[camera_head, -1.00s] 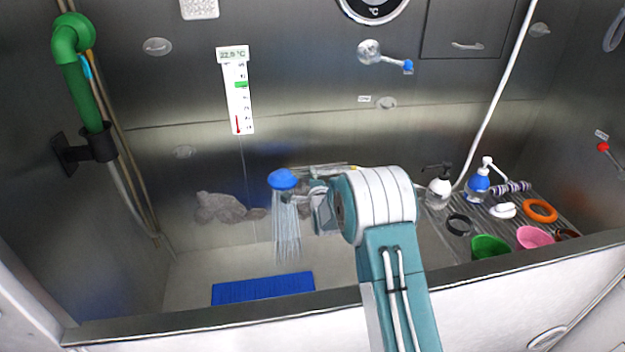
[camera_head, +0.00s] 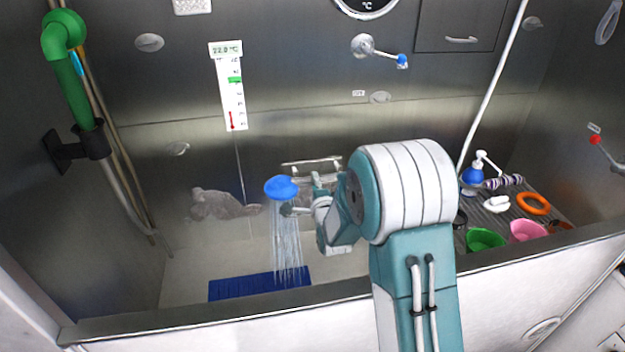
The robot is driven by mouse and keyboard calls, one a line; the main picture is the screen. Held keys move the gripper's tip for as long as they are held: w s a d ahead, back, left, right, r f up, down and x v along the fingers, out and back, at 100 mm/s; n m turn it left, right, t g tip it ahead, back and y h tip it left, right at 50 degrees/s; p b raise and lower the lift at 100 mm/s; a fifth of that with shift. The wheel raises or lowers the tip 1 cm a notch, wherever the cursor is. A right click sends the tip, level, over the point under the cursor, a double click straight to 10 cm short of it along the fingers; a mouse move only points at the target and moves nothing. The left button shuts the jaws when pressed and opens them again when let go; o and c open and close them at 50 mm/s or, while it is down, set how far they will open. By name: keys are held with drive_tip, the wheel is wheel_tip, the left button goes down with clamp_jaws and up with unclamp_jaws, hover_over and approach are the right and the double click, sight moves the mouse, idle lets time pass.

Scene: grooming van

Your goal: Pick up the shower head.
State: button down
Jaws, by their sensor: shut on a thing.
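The shower head (camera_head: 281,187) has a round blue face and hangs above the floor of the steel tub. Thin streams of water (camera_head: 287,250) fall from it. My gripper (camera_head: 290,209) is at its lower right side, shut on it; the fingers are small in view and the exact grip is hard to make out. The shower head's handle is mostly hidden by the gripper and wrist.
A blue mat (camera_head: 250,287) lies on the tub floor below. A green pipe (camera_head: 72,75) stands at the left wall. A rack at right holds a green bowl (camera_head: 485,239), a pink bowl (camera_head: 527,231), an orange ring (camera_head: 533,203) and a pump bottle (camera_head: 473,180). The tub's front rim (camera_head: 215,318) crosses below.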

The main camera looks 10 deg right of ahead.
drive_tip(key=s, duration=0.1)
drive_tip(key=s+r, duration=0.1)
drive_tip(key=s, duration=0.1)
drive_tip(key=shift+r, duration=0.1)
wheel_tip(320, 180, up, 5)
idle(0.8)
drive_tip(key=shift+d, duration=0.1)
